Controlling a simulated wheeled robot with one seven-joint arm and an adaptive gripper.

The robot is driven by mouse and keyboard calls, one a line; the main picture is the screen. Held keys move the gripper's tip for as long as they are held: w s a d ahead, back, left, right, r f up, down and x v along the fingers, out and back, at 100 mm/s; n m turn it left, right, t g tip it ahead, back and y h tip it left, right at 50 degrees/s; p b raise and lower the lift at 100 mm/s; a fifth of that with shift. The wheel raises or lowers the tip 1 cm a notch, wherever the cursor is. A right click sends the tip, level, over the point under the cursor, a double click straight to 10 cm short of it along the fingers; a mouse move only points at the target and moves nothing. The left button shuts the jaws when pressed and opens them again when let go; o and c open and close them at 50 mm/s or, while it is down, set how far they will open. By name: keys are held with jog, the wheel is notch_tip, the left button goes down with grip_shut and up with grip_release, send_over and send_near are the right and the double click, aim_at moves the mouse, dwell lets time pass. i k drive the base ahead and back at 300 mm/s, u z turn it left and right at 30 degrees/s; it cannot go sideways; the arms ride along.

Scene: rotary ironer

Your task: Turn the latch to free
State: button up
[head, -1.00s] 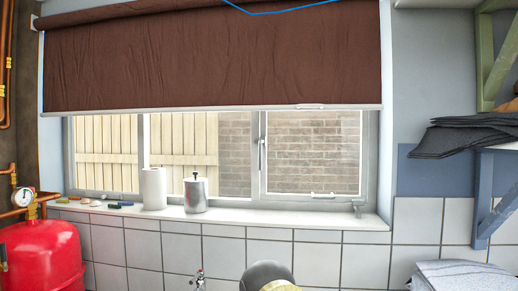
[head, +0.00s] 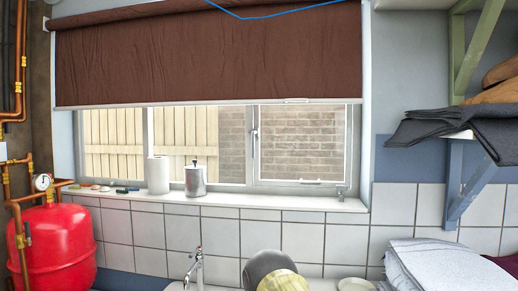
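A window with a pale frame (head: 246,172) sits above the tiled wall. A small upright handle (head: 254,136), which looks like a latch, is on the left upright of the right-hand pane. It appears to hang vertically, and the pane looks shut against its frame. A small fitting (head: 341,190) sits at the lower right of the frame on the sill; its details are too small to tell. My gripper is not in view.
A brown blind (head: 205,55) covers the upper window. A white roll (head: 158,175) and a metal canister (head: 195,180) stand on the sill (head: 270,202). A red tank (head: 58,245) stands left; folded cloth (head: 435,265) lies right.

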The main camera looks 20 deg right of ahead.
aim_at(255, 133)
jog(key=k, duration=0.1)
jog(key=u, duration=1.05)
jog(key=i, duration=0.85)
jog(key=z, duration=1.55)
